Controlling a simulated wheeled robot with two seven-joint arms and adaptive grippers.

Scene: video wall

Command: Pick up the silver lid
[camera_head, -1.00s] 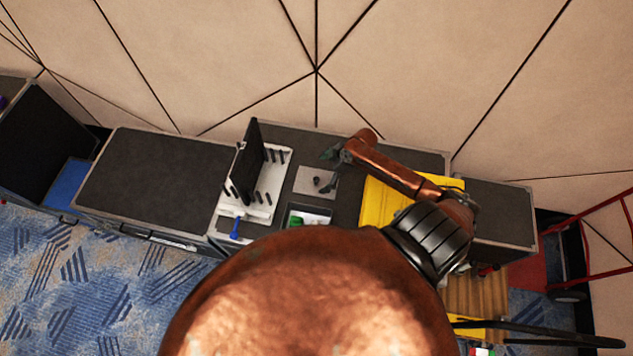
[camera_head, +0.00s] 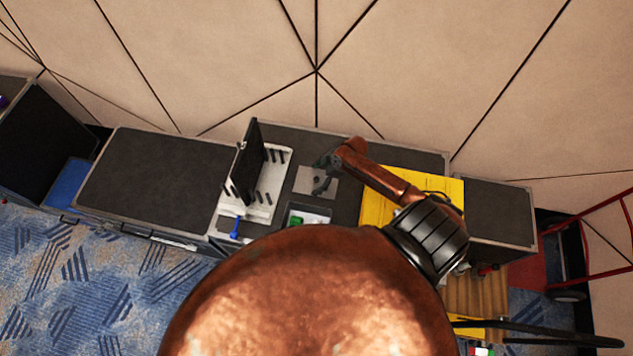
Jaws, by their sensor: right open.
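The silver lid (camera_head: 304,184) is a flat grey square plate lying on the dark case top, just right of the white rack. My right gripper (camera_head: 320,186) is over the lid's middle, with its fingers pointing down at it. The gripper is small and dark here; it is open, and whether it touches the lid cannot be told. It covers part of the lid's middle. My left gripper is not in view.
A white rack with black pegs (camera_head: 262,210) holds an upright black panel (camera_head: 246,165) left of the lid. A small open box with green contents (camera_head: 300,218) lies in front. A yellow board (camera_head: 440,187) is to the right. The left case top (camera_head: 150,180) is clear.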

